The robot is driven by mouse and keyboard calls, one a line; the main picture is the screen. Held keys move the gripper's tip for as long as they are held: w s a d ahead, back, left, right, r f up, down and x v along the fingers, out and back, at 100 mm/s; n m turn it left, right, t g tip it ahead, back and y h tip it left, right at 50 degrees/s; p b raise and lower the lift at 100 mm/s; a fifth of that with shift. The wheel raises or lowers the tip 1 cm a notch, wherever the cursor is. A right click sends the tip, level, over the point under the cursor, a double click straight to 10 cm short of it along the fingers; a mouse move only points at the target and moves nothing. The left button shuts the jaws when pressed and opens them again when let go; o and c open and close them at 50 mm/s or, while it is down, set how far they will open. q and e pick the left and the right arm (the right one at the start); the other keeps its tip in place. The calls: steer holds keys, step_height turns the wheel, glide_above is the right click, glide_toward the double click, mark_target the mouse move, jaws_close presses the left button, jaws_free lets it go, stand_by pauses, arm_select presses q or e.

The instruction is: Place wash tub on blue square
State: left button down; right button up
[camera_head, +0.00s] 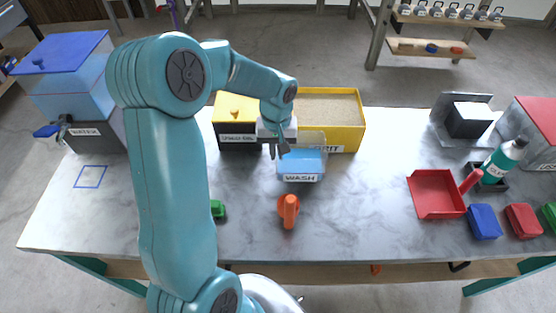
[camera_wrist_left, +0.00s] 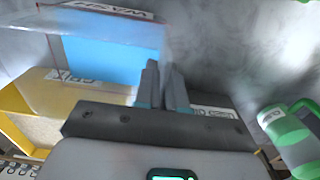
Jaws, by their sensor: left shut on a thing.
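The wash tub (camera_head: 302,177) is a clear tub with blue inside and a WASH label on its front. It is in the middle of the table, in front of the yellow GRIT box. My left gripper (camera_head: 278,150) is shut on the tub's left rim. In the left wrist view the tub (camera_wrist_left: 100,55) is at upper left, its label upside down, beside my left gripper's fingers (camera_wrist_left: 163,85). I cannot tell whether the tub touches the table. The blue square (camera_head: 90,177) is a bare outline at the table's left, in front of the WATER tank. My right gripper is not in view.
The blue-lidded WATER tank (camera_head: 75,90) with a tap stands at back left. The yellow GRIT box (camera_head: 345,137) and a USED OIL box (camera_head: 237,135) stand behind the tub. An orange item (camera_head: 289,211) and a green item (camera_head: 217,209) are in front. A red tray (camera_head: 436,194) is at right.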

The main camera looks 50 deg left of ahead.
arm_select(q)
step_height(320, 180, down, 5)
steer(key=shift+r, duration=0.2)
steer(key=shift+s+r, duration=0.1)
steer(key=c, duration=1.6)
jaws_free()
steer(key=shift+f, duration=0.2)
steer(key=o, duration=0.4)
steer(key=shift+r, duration=0.1)
